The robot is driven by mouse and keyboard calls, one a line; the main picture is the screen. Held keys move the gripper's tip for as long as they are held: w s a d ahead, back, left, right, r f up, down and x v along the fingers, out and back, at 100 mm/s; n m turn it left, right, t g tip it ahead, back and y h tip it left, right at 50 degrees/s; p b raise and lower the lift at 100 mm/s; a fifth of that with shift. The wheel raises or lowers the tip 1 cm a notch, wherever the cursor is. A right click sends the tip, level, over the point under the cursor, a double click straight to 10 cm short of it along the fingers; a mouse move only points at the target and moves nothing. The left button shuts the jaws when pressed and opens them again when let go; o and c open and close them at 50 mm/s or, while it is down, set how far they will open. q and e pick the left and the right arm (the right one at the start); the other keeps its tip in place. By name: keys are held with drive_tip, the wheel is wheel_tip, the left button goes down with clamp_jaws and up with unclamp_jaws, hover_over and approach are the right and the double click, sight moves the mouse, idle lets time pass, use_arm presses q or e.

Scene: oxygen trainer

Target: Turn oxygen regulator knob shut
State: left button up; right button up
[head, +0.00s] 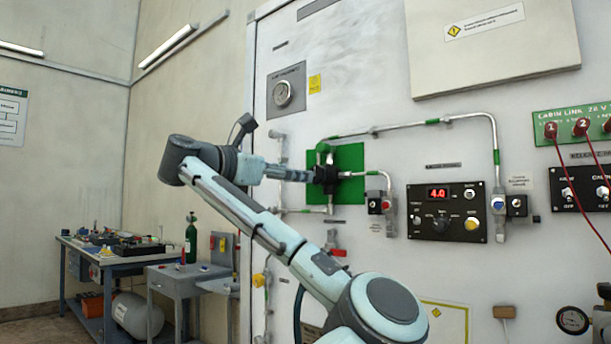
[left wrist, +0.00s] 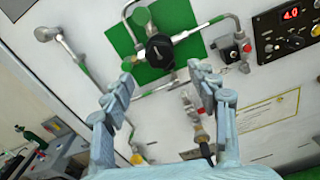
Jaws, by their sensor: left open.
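The black round regulator knob (left wrist: 160,50) sits in front of the green plate (head: 350,158) on the white panel, with pipes joining it. In the head view the dark regulator body (head: 328,174) is partly hidden by my left gripper (head: 305,175), which points at it from the left. In the left wrist view my left gripper (left wrist: 164,90) is open, with its two fingers spread and nothing between them. The knob appears beyond the fingertips, a little above the middle of the gap. I cannot tell whether any finger touches it. My right gripper is not in view.
Metal pipes with green bands (head: 433,122) run around the plate. A red-button box (head: 377,202) and a black box with a red display (head: 446,212) are to the right. A workbench (head: 110,258) stands far left.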

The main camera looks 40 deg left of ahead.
use_arm(q)
drive_tip(key=shift+s+a, duration=0.15)
drive_tip(key=shift+s, duration=1.55)
